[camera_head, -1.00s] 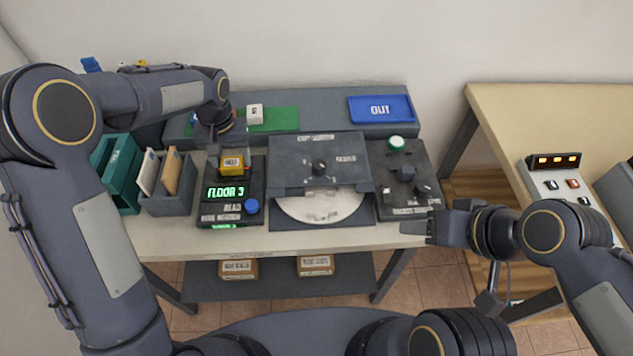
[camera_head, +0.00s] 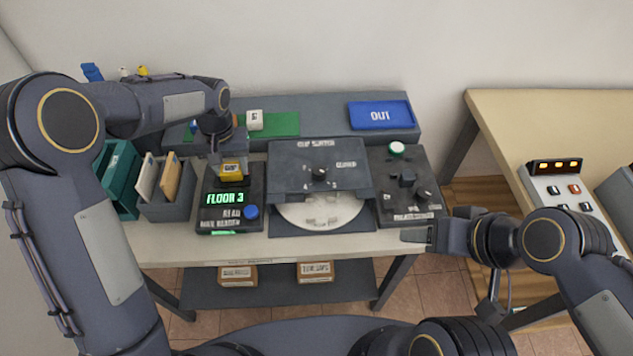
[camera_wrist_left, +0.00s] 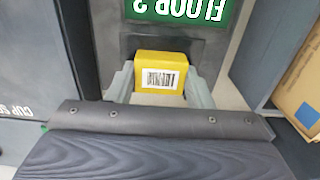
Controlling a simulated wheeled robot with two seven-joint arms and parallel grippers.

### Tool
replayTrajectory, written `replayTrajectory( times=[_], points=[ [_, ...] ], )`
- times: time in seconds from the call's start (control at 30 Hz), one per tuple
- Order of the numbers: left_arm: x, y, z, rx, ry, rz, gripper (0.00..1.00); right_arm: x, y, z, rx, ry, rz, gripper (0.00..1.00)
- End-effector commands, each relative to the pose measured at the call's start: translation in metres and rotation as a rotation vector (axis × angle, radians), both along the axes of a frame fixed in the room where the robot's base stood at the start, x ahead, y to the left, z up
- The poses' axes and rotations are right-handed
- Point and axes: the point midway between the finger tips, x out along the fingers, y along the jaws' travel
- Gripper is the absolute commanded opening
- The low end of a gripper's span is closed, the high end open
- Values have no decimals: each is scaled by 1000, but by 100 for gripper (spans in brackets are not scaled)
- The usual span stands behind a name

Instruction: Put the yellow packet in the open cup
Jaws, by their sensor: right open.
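A white round tray (camera_head: 320,211) shows in the front opening of a dark covered unit (camera_head: 319,155); a separate cup cannot be made out. My right gripper (camera_head: 418,236) is open and empty at the table's front right.
A dark box with upright envelopes (camera_head: 168,190) and a teal bin (camera_head: 118,175) stand left of the reader. A control box with knobs (camera_head: 405,185) is right of the tray. A blue OUT tray (camera_head: 381,115) lies on the back shelf. Parcels sit below.

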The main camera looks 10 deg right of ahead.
Motion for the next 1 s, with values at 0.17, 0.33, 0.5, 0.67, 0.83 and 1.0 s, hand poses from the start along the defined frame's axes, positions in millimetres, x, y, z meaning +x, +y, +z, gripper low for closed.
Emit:
replayTrajectory(
  times=[0.17, 0.33, 0.5, 0.67, 0.83, 1.0],
  points=[
    [0, 0, 2, 0, -1, 0, 24, 0, 0, 1, 0, 0, 0, 50],
    [0, 0, 11, 0, -1, 0, 24, 0, 0, 9, 0, 0, 0, 50],
    [0, 0, 22, 0, -1, 0, 24, 0, 0, 17, 0, 0, 0, 50],
    [0, 0, 31, 0, -1, 0, 24, 0, 0, 24, 0, 0, 0, 50],
    [0, 0, 41, 0, -1, 0, 24, 0, 0, 32, 0, 0, 0, 50],
    [0, 0, 46, 0, 0, 0, 24, 0, 0, 35, 0, 0, 0, 50]
  ],
)
